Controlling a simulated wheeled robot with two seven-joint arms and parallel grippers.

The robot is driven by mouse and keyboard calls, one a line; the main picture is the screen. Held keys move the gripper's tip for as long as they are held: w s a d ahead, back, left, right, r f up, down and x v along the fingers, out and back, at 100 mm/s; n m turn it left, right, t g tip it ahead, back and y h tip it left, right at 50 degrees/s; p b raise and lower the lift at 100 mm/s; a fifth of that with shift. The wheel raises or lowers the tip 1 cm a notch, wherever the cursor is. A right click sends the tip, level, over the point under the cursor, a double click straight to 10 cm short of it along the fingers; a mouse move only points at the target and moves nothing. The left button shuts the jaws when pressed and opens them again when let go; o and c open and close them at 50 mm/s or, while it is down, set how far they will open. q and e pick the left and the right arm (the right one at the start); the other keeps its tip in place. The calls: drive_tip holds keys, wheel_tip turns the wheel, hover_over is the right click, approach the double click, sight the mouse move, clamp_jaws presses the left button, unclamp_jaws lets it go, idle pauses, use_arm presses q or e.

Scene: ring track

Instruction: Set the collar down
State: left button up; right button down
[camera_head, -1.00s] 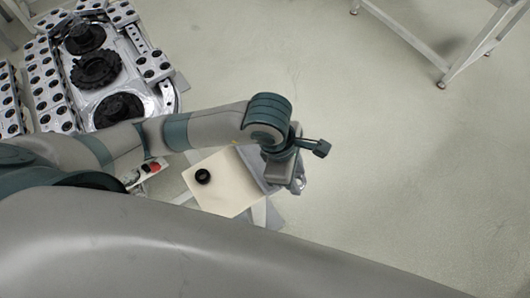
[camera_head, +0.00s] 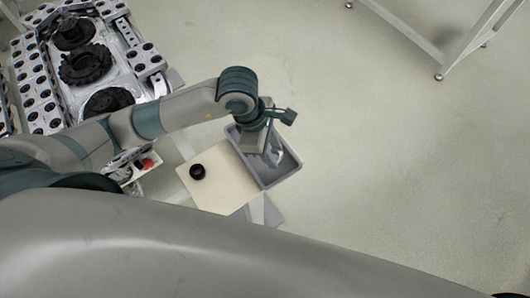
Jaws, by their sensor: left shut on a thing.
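My left gripper (camera_head: 270,156) points down over a grey tray (camera_head: 290,174), near its middle. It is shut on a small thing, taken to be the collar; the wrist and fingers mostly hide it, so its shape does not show. A black ring-shaped part (camera_head: 197,171) sits apart from the gripper, on a cream board (camera_head: 225,193) left of the tray. My right gripper is not in view.
A metal fixture (camera_head: 150,62) with large black gears and several holed blocks stands at the upper left. A small panel with a red part (camera_head: 148,163) is beside my left arm. A white-legged table (camera_head: 440,55) is at the upper right. Open floor lies between.

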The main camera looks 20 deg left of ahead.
use_arm(q)
drive_tip(key=shift+w+a+f+b, duration=0.4)
drive_tip(key=shift+w+a+f, duration=0.65)
drive_tip(key=shift+a, duration=0.25)
drive_tip(key=shift+f+b, duration=0.95)
drive_tip(key=shift+f, duration=1)
drive_tip(key=shift+f, duration=0.1)
drive_tip(key=o, duration=1.3)
drive_tip(key=shift+c, duration=0.2)
drive_tip(key=shift+r, duration=0.2)
